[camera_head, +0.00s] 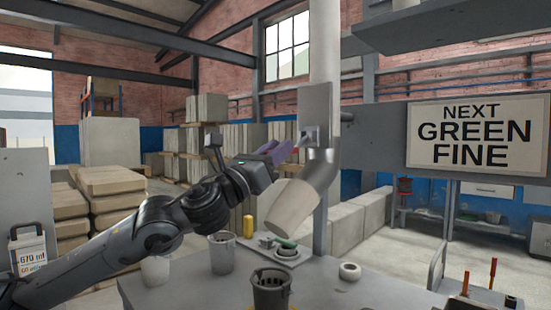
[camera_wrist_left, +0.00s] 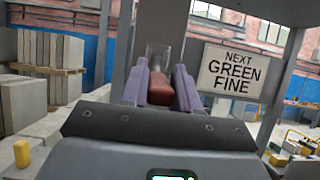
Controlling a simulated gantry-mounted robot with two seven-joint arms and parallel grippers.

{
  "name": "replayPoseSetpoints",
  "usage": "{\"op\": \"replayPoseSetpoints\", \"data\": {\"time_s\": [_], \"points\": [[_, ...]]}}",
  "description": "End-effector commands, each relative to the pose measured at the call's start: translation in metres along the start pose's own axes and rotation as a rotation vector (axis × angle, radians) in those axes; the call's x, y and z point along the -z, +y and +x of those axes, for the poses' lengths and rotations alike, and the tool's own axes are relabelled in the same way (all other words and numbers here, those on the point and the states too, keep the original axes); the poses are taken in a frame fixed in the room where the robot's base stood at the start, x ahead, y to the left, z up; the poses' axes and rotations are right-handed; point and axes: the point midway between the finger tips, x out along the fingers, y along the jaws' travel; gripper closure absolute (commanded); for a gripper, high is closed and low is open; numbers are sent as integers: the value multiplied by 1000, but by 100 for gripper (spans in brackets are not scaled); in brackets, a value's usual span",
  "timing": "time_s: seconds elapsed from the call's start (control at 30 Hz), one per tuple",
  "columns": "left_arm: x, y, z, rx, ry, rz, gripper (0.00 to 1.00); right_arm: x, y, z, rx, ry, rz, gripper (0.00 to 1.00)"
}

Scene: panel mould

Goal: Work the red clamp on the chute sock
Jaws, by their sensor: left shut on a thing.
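The chute is a pale vertical pipe (camera_head: 324,50) that runs into a grey elbow (camera_head: 322,168). A beige chute sock (camera_head: 292,207) hangs tilted from the elbow, its lower end toward the left, above the bench. My left gripper (camera_head: 284,150) reaches in from the left, its purple fingers beside the grey bracket above the elbow. In the left wrist view my left gripper (camera_wrist_left: 160,92) is shut on the red clamp (camera_wrist_left: 159,88), which lies between the two fingers. In the head view the fingers hide most of the clamp. My right gripper is not in view.
A sign (camera_head: 477,137) reading "NEXT GREEN FINE" hangs at the right.

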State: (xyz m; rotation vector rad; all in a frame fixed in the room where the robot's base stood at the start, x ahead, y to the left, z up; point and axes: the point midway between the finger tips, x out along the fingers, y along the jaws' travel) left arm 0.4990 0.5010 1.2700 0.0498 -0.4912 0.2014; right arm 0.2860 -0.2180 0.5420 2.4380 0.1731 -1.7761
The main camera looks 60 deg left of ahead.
Motion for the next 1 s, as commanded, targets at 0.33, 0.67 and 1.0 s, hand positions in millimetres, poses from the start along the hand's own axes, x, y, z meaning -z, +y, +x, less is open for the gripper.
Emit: {"op": "replayPoseSetpoints", "data": {"time_s": [0.33, 0.67, 1.0], "points": [[0, 0, 0, -1, -6, 0, 100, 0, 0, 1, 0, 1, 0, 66], [1, 0, 0, 0, -3, 0, 49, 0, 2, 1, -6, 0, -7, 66], [2, 0, -4, 0, -4, -1, 49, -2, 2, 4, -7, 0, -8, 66]]}}
